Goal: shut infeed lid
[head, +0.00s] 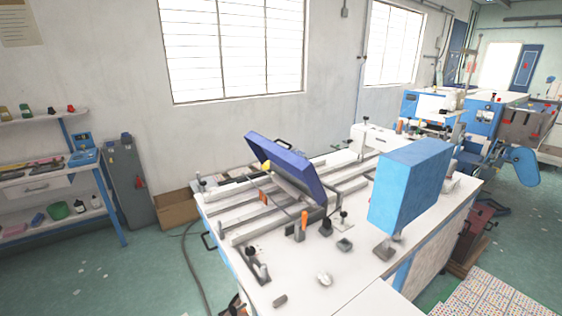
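The infeed lid appears to be the dark blue panel (284,163) near the middle of the head view. It stands open, tilted up over the rails of the white machine table (345,283). A dark handle (284,145) shows behind its upper edge. A yellow round part (266,167) and a pale roller-like part sit under or beside its left face. The lid's hinge cannot be made out clearly. Neither of my grippers can be seen in the head view.
A large blue box-shaped head (410,185) stands on the table right of the lid. Shelves (45,180) stand at the left wall.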

